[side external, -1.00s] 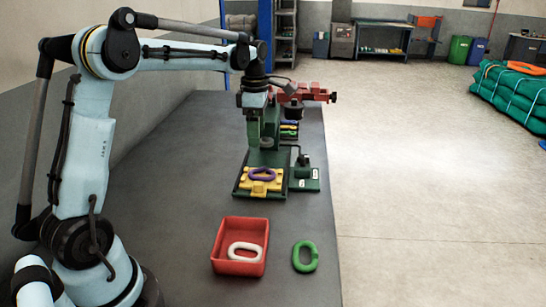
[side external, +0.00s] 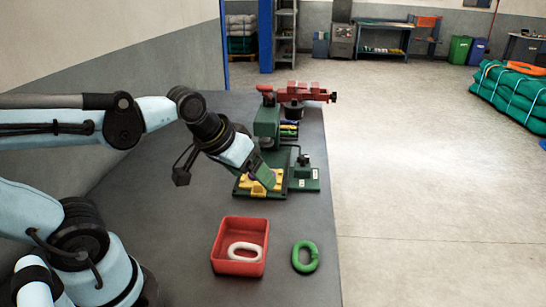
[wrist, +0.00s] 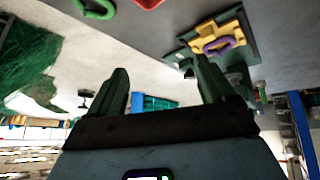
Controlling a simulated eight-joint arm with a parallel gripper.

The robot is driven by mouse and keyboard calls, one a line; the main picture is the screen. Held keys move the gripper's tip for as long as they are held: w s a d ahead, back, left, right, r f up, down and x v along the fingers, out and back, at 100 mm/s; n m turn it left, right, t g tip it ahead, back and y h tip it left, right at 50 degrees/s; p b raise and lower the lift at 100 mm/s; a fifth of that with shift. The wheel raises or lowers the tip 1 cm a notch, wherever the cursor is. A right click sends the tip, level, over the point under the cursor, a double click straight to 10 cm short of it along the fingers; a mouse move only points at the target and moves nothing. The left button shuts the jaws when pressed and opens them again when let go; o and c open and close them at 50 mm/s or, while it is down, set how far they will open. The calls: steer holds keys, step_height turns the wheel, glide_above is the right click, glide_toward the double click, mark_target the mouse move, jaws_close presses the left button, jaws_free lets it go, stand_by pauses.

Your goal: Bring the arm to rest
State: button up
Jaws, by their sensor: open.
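My gripper (side external: 261,170) is raised over the bench in the side view, its green fingers pointing down and to the right, in front of the green press. In the wrist view its two green fingers (wrist: 165,85) stand wide apart with nothing between them. The press's yellow fixture (side external: 250,188) is partly hidden behind my gripper in the side view. A purple link (wrist: 219,46) lies on the yellow fixture in the wrist view.
A red tray (side external: 217,245) holds a white link (side external: 245,246). A green link (side external: 305,256) lies on the bench to its right. A red vise (side external: 305,92) stands at the bench's far end. The bench (side external: 180,240) is clear left of the tray.

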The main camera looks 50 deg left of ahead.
steer(key=shift+s+d+f+m+t, duration=0.25)
steer(key=shift+s+f+m, duration=0.1)
steer(key=shift+m, duration=0.25)
steer(key=shift+s+d+f+m+t, duration=0.2)
steer(key=shift+s+d+m, duration=0.1)
steer(key=shift+m, duration=0.3)
